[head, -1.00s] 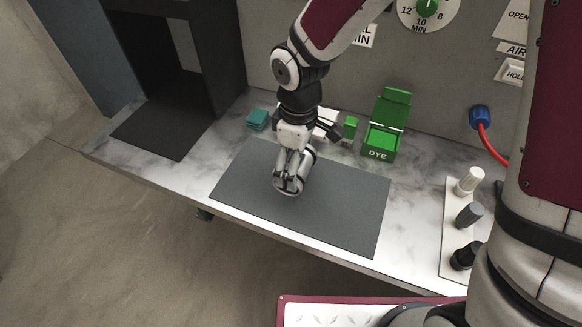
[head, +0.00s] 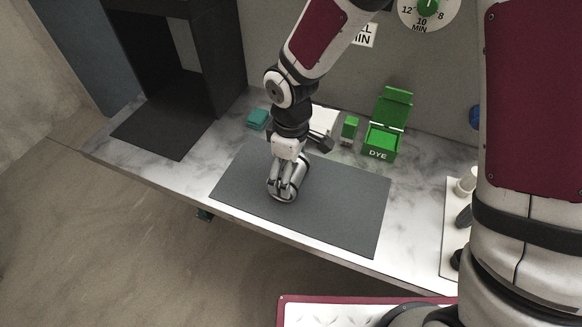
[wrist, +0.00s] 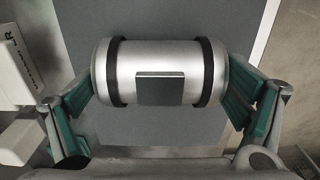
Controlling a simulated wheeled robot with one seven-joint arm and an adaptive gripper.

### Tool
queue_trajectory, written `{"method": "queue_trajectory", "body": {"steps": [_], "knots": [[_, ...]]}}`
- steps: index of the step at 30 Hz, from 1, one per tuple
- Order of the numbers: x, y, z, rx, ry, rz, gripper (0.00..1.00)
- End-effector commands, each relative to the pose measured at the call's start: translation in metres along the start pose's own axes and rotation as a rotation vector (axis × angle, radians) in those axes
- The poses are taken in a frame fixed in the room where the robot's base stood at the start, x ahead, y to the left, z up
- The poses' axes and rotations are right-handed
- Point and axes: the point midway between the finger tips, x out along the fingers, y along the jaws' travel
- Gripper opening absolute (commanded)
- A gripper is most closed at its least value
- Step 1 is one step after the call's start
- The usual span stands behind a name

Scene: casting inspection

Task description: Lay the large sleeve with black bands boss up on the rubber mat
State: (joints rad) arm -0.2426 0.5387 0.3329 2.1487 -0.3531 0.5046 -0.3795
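The large sleeve (wrist: 130,70) is a silvery cylinder with a black band near each end. In the wrist view it lies crosswise, its flat dark square boss (wrist: 167,89) facing the camera. My gripper (wrist: 160,95) has its teal pads against the sleeve's two ends and is shut on it. In the head view my gripper (head: 283,192) points down over the left-middle part of the grey rubber mat (head: 340,205), mostly hiding the sleeve (head: 303,168). I cannot tell whether the sleeve touches the mat.
Behind the mat stand a teal block (head: 257,119), a small green box (head: 349,128) and an open green DYE box (head: 381,140). A dark booth (head: 215,60) is at left. At right, a white strip (head: 450,235) with upright parts is partly hidden by my arm. The mat's right half is clear.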

Motion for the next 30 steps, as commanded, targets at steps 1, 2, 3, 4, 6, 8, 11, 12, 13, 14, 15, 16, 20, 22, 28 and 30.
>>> {"method": "queue_trajectory", "body": {"steps": [1, 2, 3, 4, 6, 8, 11, 12, 13, 14, 15, 16, 20, 22, 28, 30], "knots": [[0.000, 0.000, 0.000, 0.000, 0.000, 0.000, 1.00], [0.000, 0.000, 0.000, 0.000, 0.000, 0.000, 1.00], [0.000, 0.000, 0.000, 0.000, 0.000, 0.000, 1.00], [0.000, 0.000, 0.000, 0.000, 0.000, 0.000, 1.00], [0.000, 0.000, 0.000, 0.000, 0.000, 0.000, 1.00], [0.000, 0.000, 0.000, 0.000, 0.000, 0.000, 1.00], [-0.001, 0.000, 0.000, 0.000, 0.000, 0.000, 1.00], [-0.003, 0.000, 0.000, 0.000, 0.000, 0.000, 1.00], [-0.004, 0.000, 0.000, 0.000, 0.000, 0.001, 1.00], [-0.006, 0.000, 0.000, 0.000, 0.001, 0.002, 1.00], [-0.011, 0.001, -0.001, 0.000, 0.002, 0.003, 1.00], [-0.015, 0.001, -0.001, 0.001, 0.003, 0.004, 1.00], [-0.039, 0.001, -0.001, 0.001, 0.003, 0.005, 1.00], [-0.054, 0.002, 0.000, 0.003, 0.003, 0.005, 1.00], [-0.093, 0.001, 0.000, 0.002, 0.002, 0.004, 1.00], [-0.104, 0.001, 0.000, 0.001, 0.002, 0.004, 1.00]]}}
